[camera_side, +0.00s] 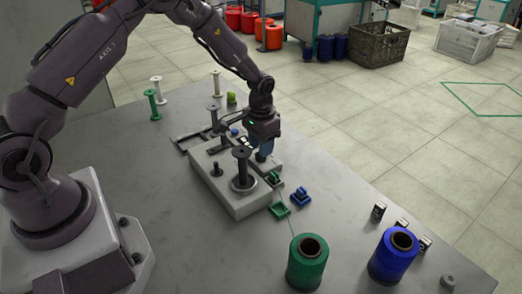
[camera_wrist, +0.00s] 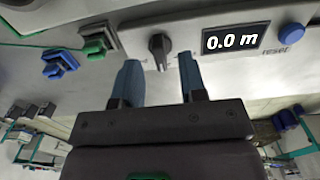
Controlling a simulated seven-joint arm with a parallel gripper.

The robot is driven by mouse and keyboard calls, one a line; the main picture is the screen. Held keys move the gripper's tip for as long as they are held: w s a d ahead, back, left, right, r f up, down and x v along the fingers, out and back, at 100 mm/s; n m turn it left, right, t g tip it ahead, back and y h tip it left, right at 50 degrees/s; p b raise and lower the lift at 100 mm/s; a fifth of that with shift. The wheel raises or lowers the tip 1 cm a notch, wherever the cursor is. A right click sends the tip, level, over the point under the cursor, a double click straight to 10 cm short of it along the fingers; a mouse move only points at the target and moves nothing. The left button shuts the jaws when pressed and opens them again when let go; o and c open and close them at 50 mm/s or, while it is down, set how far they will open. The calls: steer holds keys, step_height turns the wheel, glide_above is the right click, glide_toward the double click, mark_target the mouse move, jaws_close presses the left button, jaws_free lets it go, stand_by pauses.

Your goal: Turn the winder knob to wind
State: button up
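The winder (camera_side: 228,200) is a light grey box on the table, with a dark grey bobbin (camera_side: 242,168) upright on it. In the wrist view its face shows the black winder knob (camera_wrist: 159,46), a display (camera_wrist: 233,38) reading 0.0 m and a blue reset button (camera_wrist: 292,36). My gripper (camera_wrist: 160,62) is open, its two blue fingers apart with the knob between and just beyond their tips. I see no contact with the knob. In the side view my gripper (camera_side: 262,152) is at the winder's far side and the knob is hidden.
A green thread spool (camera_side: 307,265) and a blue one (camera_side: 394,258) stand at the front right. A thin thread rises from the green spool toward green (camera_side: 279,210) and blue (camera_side: 301,196) guides beside the winder. Spare bobbins (camera_side: 153,100) stand at the back left.

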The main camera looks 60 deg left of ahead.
steer(key=shift+f, duration=1.2)
jaws_close()
steer(key=shift+m, duration=0.4)
steer(key=m, duration=0.3)
steer(key=shift+m, duration=0.4)
steer(key=m, duration=0.4)
steer(key=shift+m, duration=0.3)
